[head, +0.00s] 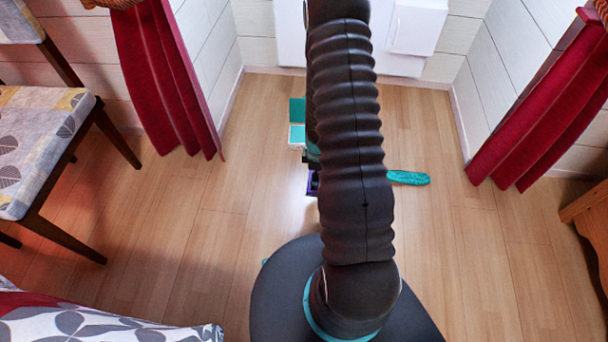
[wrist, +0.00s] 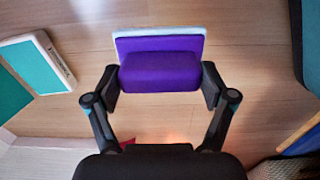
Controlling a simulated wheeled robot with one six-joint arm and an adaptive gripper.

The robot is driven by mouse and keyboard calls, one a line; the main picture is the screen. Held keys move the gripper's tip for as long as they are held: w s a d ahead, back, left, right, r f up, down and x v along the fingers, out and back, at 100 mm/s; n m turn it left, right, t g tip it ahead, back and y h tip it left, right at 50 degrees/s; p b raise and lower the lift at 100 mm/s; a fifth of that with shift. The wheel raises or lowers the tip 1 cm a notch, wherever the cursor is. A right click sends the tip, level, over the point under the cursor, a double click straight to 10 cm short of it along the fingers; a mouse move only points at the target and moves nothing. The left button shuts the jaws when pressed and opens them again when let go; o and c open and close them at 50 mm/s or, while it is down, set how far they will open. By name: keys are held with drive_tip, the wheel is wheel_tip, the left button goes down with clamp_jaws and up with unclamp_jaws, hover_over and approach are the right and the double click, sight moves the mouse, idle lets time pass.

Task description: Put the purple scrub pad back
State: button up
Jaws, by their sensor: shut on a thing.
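The purple scrub pad (wrist: 160,72) is a block with a wider purple flange and a pale layer along its far edge. In the wrist view my gripper (wrist: 160,84) is shut on it, one finger at each side. Wood floor shows beyond the pad; its height above the floor is hard to tell. In the head view only a small purple part (head: 313,183) shows left of my arm, which hides most of the gripper and pad. The place where the pad belongs cannot be made out for certain.
A white box with a teal top (wrist: 38,66) lies left of the pad, beside another teal piece (head: 297,110). A long teal object (head: 408,178) lies right of my arm. Red curtains (head: 165,80) flank the alcove; a chair (head: 45,140) stands left. Open floor lies right.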

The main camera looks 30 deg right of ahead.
drive_tip(key=shift+w+d+f+b, duration=0.15)
drive_tip(key=shift+w+d+f, duration=0.15)
drive_tip(key=shift+w+f, duration=1.6)
drive_tip(key=shift+w+d+f+b, duration=0.15)
drive_tip(key=shift+w+d+f, duration=0.2)
drive_tip(key=shift+w+f, duration=1.45)
drive_tip(key=shift+w+d+f+b, duration=0.15)
drive_tip(key=shift+w+d+f, duration=0.15)
drive_tip(key=shift+w+f, duration=1.6)
drive_tip(key=o, duration=1.1)
drive_tip(key=shift+c, duration=0.2)
